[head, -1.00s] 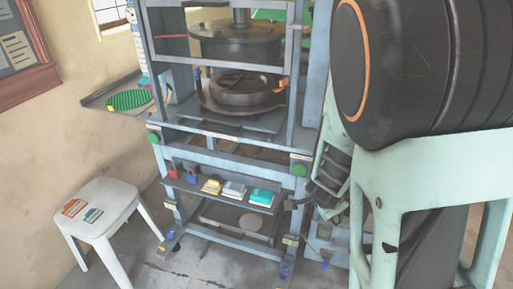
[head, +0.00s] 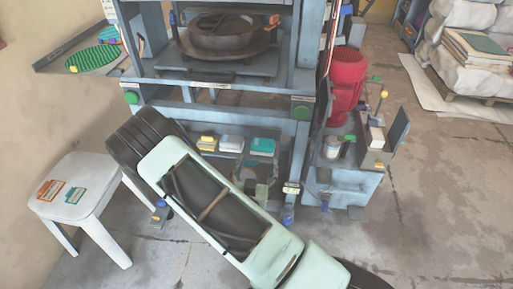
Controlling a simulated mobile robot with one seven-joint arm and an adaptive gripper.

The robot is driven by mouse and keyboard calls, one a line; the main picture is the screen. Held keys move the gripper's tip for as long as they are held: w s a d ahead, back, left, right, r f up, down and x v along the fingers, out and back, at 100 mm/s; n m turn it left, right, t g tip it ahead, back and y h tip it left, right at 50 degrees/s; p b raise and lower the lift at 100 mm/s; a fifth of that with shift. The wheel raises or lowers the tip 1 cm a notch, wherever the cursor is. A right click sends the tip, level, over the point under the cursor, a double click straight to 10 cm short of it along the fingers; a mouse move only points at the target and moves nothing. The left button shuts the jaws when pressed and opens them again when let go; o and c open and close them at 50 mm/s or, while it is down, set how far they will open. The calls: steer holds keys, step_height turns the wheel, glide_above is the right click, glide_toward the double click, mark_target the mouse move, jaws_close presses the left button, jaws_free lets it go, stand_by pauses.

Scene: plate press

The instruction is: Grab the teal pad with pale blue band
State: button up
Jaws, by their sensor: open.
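A teal pad (head: 262,147) lies on the narrow shelf at the front of the press, at the right end of a row. A paler strip shows on it, but its band is too small to make out clearly. A white and grey pad (head: 231,144) and a yellow pad (head: 207,143) lie to its left. My arm crosses in front of the press and covers the left end of the shelf. My gripper cannot be made out in the head view, so its place relative to the teal pad is hidden.
A white stool (head: 84,180) at left bears an orange card (head: 51,190) and a teal card (head: 75,195). The press (head: 215,85) stands behind the shelf. A red motor (head: 346,80) stands to its right.

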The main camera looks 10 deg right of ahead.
mark_target(262, 149)
steer(key=x, duration=0.5)
steer(key=shift+w+b, duration=0.15)
steer(key=shift+b, duration=0.2)
steer(key=shift+r+b+x, duration=0.2)
steer(key=shift+b+x, duration=0.4)
steer(key=shift+x, duration=2.1)
steer(key=shift+d, duration=0.15)
steer(key=c, duration=0.9)
